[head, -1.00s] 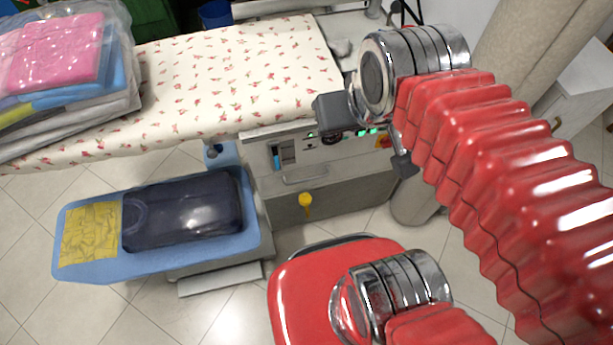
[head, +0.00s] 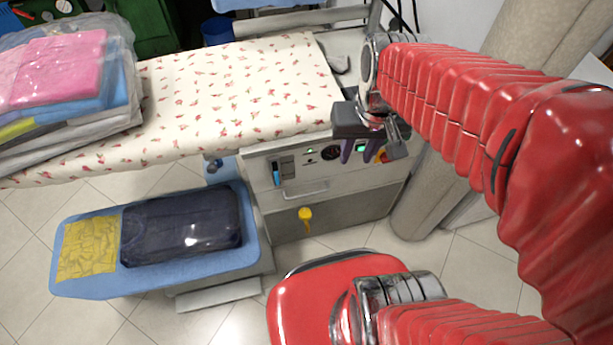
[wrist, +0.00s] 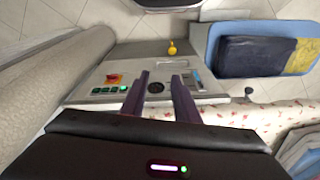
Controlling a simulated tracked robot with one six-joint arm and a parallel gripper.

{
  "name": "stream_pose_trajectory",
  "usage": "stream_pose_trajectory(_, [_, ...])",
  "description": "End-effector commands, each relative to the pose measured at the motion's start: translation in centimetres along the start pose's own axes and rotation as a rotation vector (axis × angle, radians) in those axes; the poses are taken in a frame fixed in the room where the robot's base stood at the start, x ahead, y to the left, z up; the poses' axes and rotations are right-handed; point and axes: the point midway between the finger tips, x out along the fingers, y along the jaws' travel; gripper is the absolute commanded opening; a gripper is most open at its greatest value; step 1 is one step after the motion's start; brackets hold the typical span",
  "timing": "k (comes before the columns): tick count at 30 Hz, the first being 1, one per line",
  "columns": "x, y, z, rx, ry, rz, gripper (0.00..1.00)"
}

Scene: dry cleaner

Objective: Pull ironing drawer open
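The ironing drawer front is on the grey unit under the ironing board, in the head view, with a pale bar handle (head: 305,190) across it. The handle also shows in the wrist view (wrist: 172,64), beyond the fingertips. The drawer looks shut, its front flush with the unit. My gripper (head: 359,154) is above and right of the handle, in front of the control panel (head: 330,155). In the wrist view its two dark purple fingers (wrist: 158,82) stand apart with nothing between them. The gripper is apart from the handle.
A floral ironing board (head: 235,90) lies above the unit, with bagged clothes (head: 60,75) at its left. A blue-topped stand (head: 160,275) holds dark folded cloth. A beige column (head: 470,130) stands right. Floor in front is partly clear.

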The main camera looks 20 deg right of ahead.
Motion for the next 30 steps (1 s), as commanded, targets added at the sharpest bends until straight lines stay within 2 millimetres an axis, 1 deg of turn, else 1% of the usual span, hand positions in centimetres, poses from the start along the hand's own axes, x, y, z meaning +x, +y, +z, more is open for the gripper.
stream_pose_trajectory(1, [0.8,0.4,-0.2,0.018,-0.028,-0.002,0.28])
stream_pose_trajectory(15, [7.0,2.9,-1.2,0.162,-0.248,-0.057,0.28])
stream_pose_trajectory(30, [14.2,5.1,-1.5,0.301,-0.464,-0.174,0.28])
